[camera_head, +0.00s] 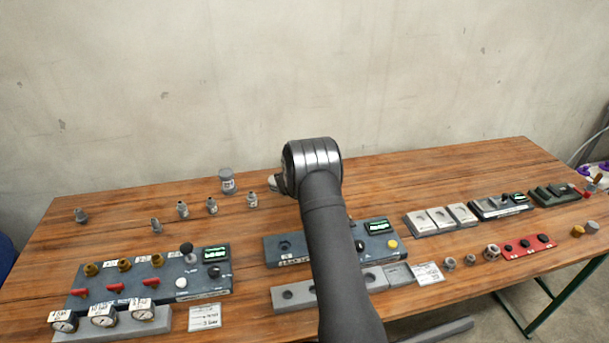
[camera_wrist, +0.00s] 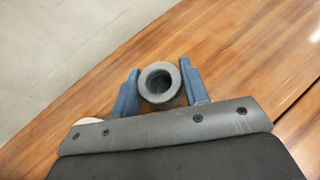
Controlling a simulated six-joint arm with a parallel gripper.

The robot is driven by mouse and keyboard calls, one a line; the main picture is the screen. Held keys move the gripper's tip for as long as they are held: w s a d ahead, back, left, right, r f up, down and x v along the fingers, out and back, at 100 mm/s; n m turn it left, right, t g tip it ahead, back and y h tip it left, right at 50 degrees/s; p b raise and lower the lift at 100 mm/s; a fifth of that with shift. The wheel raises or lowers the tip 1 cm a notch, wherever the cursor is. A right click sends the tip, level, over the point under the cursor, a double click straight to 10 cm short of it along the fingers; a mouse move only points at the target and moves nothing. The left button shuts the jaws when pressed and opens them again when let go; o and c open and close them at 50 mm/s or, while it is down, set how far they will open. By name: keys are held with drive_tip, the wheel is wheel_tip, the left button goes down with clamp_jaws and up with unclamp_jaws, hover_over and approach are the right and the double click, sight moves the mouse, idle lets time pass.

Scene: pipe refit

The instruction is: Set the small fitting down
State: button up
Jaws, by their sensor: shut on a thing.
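The small fitting is a dull grey ring-shaped piece (camera_wrist: 145,80) with a dark round bore, seen end-on in the wrist view. My gripper (camera_wrist: 159,70) has its two blue fingers on either side of it and is shut on it. Bare wooden table (camera_wrist: 235,70) shows around the fitting; its height above the wood cannot be told. In the head view my arm hides the gripper's fingers and the held fitting.
Grey fittings and a jar (camera_head: 227,181) stand along the back left of the table. A gauge-and-valve panel (camera_head: 215,277) lies front left, another panel (camera_head: 377,241) partly behind my arm. Grey blocks (camera_head: 440,219) and a red strip (camera_head: 525,247) are at right. Open wood lies back right.

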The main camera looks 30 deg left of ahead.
drive_tip(key=shift+f, duration=0.15)
drive_tip(key=o, duration=1.1)
drive_tip(key=shift+c, duration=0.2)
drive_tip(key=shift+s+r, duration=0.1)
drive_tip(key=shift+r, duration=0.15)
drive_tip(key=v, duration=1.2)
